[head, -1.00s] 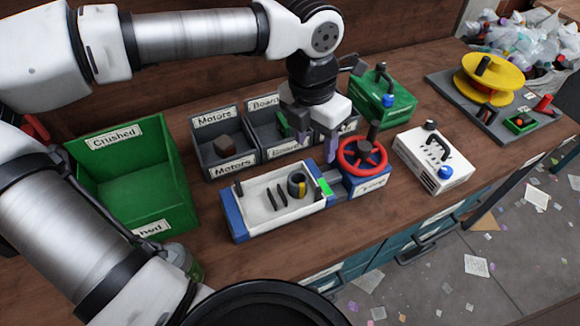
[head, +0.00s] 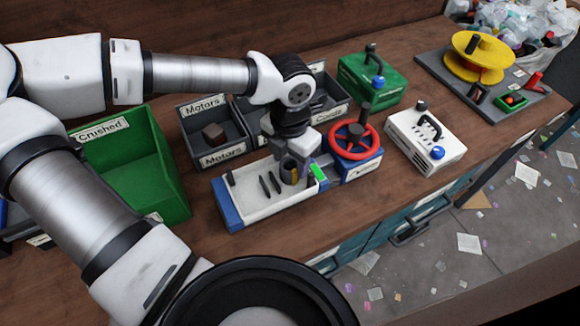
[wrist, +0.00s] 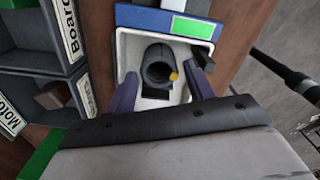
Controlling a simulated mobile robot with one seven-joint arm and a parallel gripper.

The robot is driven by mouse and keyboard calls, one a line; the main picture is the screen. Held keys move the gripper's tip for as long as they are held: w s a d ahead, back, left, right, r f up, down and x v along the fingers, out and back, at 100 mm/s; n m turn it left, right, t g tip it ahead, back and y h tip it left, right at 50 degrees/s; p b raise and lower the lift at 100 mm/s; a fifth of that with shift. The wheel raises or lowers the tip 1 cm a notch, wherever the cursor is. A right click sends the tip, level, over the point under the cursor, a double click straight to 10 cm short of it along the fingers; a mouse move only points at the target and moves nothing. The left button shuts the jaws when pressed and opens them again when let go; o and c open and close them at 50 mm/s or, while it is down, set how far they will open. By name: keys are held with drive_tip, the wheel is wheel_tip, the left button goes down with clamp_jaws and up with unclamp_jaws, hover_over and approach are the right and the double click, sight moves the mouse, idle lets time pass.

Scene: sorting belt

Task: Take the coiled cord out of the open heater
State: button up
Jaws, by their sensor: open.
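The open heater is a shallow white housing (head: 250,205) clamped in a blue fixture (head: 229,206); part of it shows in the wrist view (wrist: 128,50). The coiled cord is a dark grey ring (head: 288,170) with a small yellow piece, inside the housing near its right end; it also shows in the wrist view (wrist: 157,62). My gripper (head: 293,162) is low over that end, pointing down. In the wrist view my gripper (wrist: 162,88) is open, purple fingers on either side of the cord, with gaps visible. The head view partly hides the cord behind the fingers.
Dark strips lie left of the cord in the housing. A red handwheel (head: 351,152) stands at the fixture's right end, close to my gripper. Grey bins (head: 222,152) stand behind, a green Crushed bin (head: 165,185) left. A closed white heater (head: 424,142) stands right.

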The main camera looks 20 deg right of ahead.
sight(290, 164)
drive_tip(key=shift+w+f, duration=0.1)
drive_tip(key=shift+f, duration=1.55)
drive_tip(key=c, duration=0.8)
drive_tip(key=shift+o, duration=0.2)
drive_tip(key=shift+r, duration=0.2)
